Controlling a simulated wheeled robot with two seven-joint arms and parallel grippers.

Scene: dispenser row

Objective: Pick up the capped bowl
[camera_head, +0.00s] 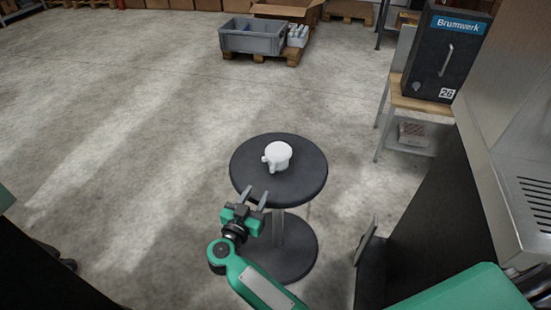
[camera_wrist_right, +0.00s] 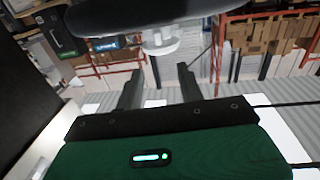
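The capped bowl (camera_head: 281,155) is white and lidded, with a small knob-like part at its left side. It stands on a round dark table (camera_head: 305,180) in the head view. In the right wrist view, which looks upside down, the bowl (camera_wrist_right: 160,45) hangs below the dark tabletop (camera_wrist_right: 110,17), beyond the fingers. My right gripper (camera_head: 256,195) is open and empty at the table's near left edge, apart from the bowl. Its two fingers (camera_wrist_right: 158,85) also show in the wrist view with a gap between them. My left gripper is not in view.
A steel-fronted unit (camera_head: 510,150) rises at the right edge. A grey crate (camera_head: 252,41) sits on a pallet at the back. The floor left of the table is clear.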

